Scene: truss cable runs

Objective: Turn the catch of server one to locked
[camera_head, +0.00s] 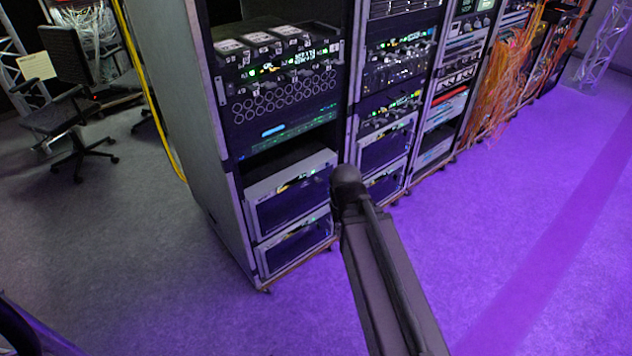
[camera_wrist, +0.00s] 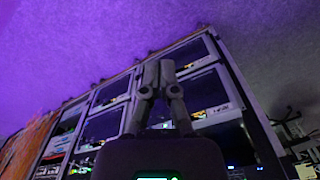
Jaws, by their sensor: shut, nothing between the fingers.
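The nearest rack (camera_head: 180,75) stands left of centre in the head view. Its face carries several units with small numbered white tags, too small to tell which is server one. No catch can be made out in either view. My gripper (camera_wrist: 158,76) shows in the wrist view with its fingers together and nothing between them. The rack's grey-framed lower units (camera_wrist: 196,52) appear behind and beyond the fingers there, with the floor at the top of the picture. In the head view my arm rises from the bottom and covers part of the rack front; the gripper is not discernible there.
More racks (camera_head: 458,90) run off to the right, with orange cables (camera_head: 500,75) hanging at the far end. A yellow cable (camera_head: 145,85) runs down beside the near rack. An office chair (camera_head: 65,100) stands at the left. The purple-lit floor (camera_head: 520,220) at right is clear.

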